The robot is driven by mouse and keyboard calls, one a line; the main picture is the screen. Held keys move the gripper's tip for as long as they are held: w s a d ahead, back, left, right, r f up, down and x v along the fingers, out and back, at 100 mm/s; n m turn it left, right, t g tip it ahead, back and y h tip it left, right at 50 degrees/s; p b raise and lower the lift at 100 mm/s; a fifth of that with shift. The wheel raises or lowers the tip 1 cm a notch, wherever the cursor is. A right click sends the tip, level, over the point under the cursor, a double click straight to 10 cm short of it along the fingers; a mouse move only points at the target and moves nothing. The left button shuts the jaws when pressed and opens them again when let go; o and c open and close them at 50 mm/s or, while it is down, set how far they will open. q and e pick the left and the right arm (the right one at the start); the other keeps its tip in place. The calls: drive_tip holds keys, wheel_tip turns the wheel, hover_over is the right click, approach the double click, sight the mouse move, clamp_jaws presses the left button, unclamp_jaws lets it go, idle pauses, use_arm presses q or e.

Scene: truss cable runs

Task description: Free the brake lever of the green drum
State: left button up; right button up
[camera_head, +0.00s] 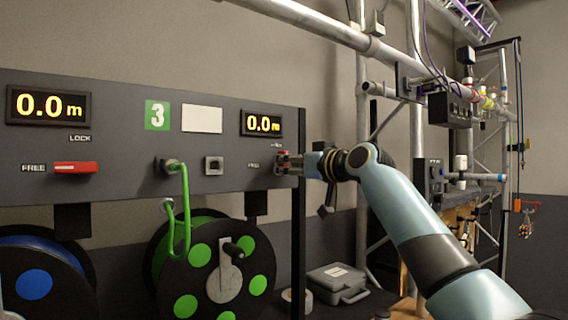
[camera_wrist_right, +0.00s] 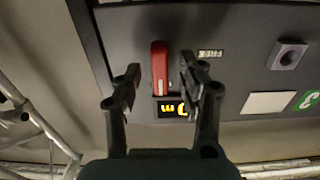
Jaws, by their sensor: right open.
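The green drum (camera_head: 262,262) stands below the dark panel, with a green cable running up to the panel. Its red brake lever (camera_wrist_right: 159,68) lies vertical in the right wrist view, with its FREE label (camera_wrist_right: 210,54) to the right. In the head view the lever is mostly hidden by my right gripper (camera_head: 290,162). My right gripper is open, and in the wrist view its fingers (camera_wrist_right: 160,78) are on either side of the lever. The right-hand finger looks closer to it; I cannot tell contact. My left gripper is not in view.
The panel (camera_head: 130,110) also bears a second red lever (camera_head: 75,168) on the left, above the blue drum (camera_head: 40,280). A grey case (camera_head: 336,280) and a tape roll (camera_head: 297,297) sit right of the green drum. Truss poles (camera_head: 417,90) stand behind my right arm.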

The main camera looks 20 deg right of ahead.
drive_tip(key=shift+x, duration=1.3)
clamp_jaws()
